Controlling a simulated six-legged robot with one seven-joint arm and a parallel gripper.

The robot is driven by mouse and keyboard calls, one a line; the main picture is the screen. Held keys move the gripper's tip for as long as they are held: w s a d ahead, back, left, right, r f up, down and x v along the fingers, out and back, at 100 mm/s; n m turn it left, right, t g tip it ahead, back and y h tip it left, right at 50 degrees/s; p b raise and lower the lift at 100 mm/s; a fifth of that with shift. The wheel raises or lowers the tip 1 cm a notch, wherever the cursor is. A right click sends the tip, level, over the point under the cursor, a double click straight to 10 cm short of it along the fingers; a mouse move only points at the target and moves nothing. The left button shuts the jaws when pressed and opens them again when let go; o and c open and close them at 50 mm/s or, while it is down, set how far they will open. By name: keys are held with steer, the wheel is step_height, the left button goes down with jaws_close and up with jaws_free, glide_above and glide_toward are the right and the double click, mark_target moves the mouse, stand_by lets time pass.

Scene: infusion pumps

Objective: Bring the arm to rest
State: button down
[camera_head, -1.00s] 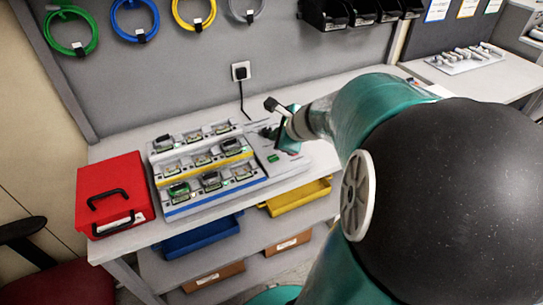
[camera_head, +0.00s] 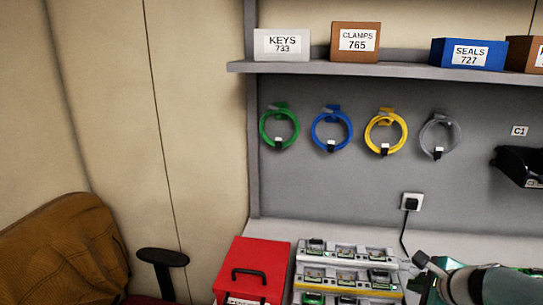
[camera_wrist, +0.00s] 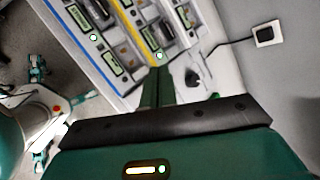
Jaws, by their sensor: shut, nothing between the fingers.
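My gripper (camera_wrist: 158,88) is shut and empty, its two dark green fingers together in the wrist view. It points at the bench beside a tiered rack of small pumps. In the head view my gripper (camera_head: 428,284) shows only partly at the lower right, just right of the rack (camera_head: 345,272). The rack also shows in the wrist view (camera_wrist: 118,48), close beyond the fingers. Whether the fingertips touch anything there I cannot tell.
A red box (camera_head: 254,264) with a black handle stands left of the rack. A wall socket (camera_head: 411,202) with a plugged cable is behind the bench. Coloured tubing coils (camera_head: 331,129) hang above, under a shelf (camera_head: 380,72). A brown chair (camera_head: 65,250) stands at the left.

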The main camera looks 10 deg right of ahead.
steer(key=s+a+r+n+g, duration=0.1)
steer(key=s+a+n, duration=0.4)
steer(key=a+n, duration=0.6)
steer(key=s+a+r+n+g, duration=0.2)
steer(key=s+a+n, duration=0.3)
steer(key=a+n, duration=0.5)
steer(key=r+n, duration=0.1)
steer(key=n, duration=0.2)
steer(key=shift+s+a+r+h, duration=0.2)
steer(key=shift+a+r+h, duration=0.1)
steer(key=shift+a+r, duration=0.05)
